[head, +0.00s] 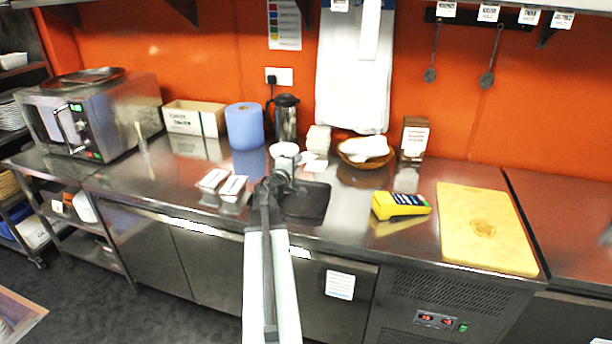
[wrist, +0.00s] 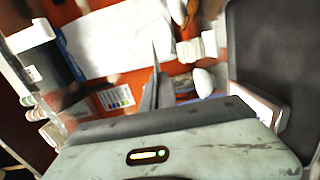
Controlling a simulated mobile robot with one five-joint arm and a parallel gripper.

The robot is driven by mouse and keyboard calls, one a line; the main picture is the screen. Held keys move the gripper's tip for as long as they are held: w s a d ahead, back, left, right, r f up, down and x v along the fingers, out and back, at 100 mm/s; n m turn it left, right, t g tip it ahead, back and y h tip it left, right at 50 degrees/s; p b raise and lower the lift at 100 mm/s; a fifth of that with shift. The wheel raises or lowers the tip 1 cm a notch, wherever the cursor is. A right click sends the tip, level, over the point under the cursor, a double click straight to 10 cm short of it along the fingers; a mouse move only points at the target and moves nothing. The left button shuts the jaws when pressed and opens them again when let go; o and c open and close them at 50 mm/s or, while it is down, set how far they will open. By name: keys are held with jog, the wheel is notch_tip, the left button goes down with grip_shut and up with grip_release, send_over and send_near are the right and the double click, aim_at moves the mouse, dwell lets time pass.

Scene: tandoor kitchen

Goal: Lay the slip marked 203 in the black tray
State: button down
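The black tray (head: 311,203) lies flat on the steel counter, just right of my gripper. My gripper (head: 277,182) is above the counter by the tray's left edge in the head view. In the wrist view its dark fingers (wrist: 157,85) appear as a narrow shape close together; I cannot tell whether they are open or shut, or whether anything thin is between them. Two white slip-like pieces, one (head: 213,181) and another (head: 235,187), lie left of my gripper. Their marks are too small to read, so I cannot tell which slip is 203.
A blue roll (head: 244,126), a steel flask (head: 286,120) and a basket (head: 365,154) stand behind. A yellow card terminal (head: 401,205) and yellow board (head: 484,228) are on the right. A microwave (head: 90,115) stands left. White tags (head: 488,13) hang above.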

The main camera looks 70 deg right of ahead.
jog(key=d+f+y+b, duration=0.1)
jog(key=f+b, duration=0.2)
jog(key=f, duration=0.2)
jog(key=d+f+y+b, duration=0.1)
jog(key=f+b, duration=0.2)
jog(key=f, duration=0.3)
jog(key=s+d+f+y+b, duration=0.1)
jog(key=f+b, duration=0.2)
jog(key=f, duration=0.2)
jog(key=shift+d+f+b, duration=0.3)
jog(key=shift+d+b, duration=0.1)
jog(key=shift+r, duration=0.1)
jog(key=c, duration=1.6)
grip_release()
